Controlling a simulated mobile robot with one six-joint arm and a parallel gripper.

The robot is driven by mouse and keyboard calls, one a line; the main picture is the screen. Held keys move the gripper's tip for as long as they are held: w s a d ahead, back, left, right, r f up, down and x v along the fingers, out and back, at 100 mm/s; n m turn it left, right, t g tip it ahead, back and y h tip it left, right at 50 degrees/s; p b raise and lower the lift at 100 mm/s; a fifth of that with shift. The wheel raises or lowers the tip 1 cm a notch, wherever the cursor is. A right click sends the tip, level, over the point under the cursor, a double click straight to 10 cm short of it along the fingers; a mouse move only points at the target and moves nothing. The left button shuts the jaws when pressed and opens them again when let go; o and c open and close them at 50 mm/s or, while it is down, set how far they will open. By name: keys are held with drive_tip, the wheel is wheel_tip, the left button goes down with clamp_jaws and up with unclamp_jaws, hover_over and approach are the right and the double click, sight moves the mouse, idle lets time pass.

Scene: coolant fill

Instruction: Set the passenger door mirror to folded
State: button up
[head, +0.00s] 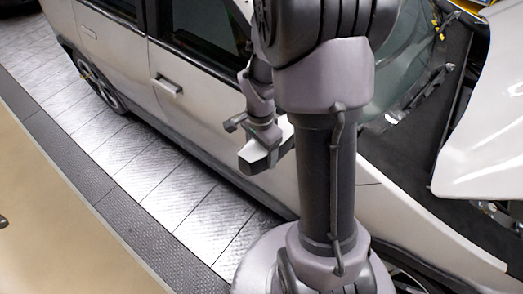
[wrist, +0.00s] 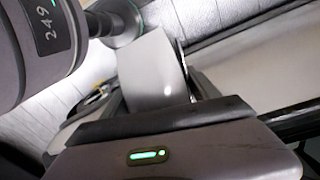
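The passenger door mirror shows in the head view as a pale block (head: 280,143) beside the front door, partly covered by my arm. In the wrist view a smooth light-grey housing (wrist: 156,66), which looks like the mirror, stands just beyond my gripper (wrist: 155,103). In the head view my gripper (head: 261,146) is right at the mirror, pointing down. Dark finger parts show near both sides of the housing in the wrist view. I cannot tell whether they touch it or how wide they are apart. The mirror's hinge and fold angle are hidden.
The white car's side (head: 205,105) runs along behind my arm, with a door handle (head: 167,86) at the left. The raised hood (head: 485,140) is at the right. Metal floor plates (head: 160,175) beside the car are clear.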

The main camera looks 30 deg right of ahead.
clamp_jaws()
drive_tip(key=shift+w, duration=0.5)
drive_tip(key=w+d+m+b, duration=0.1)
drive_tip(key=w+d+m, duration=0.4)
drive_tip(key=w, duration=0.4)
drive_tip(key=w+d+m, duration=0.6)
drive_tip(key=w+m, duration=0.1)
drive_tip(key=w, duration=0.2)
drive_tip(key=shift+w+b, duration=0.15)
drive_tip(key=shift+b, duration=0.2)
drive_tip(key=shift+d+r+m, duration=0.1)
drive_tip(key=shift+m, duration=0.2)
drive_tip(key=shift+o, duration=1.6)
unclamp_jaws()
drive_tip(key=shift+w+d, duration=0.1)
drive_tip(key=shift+d, duration=0.05)
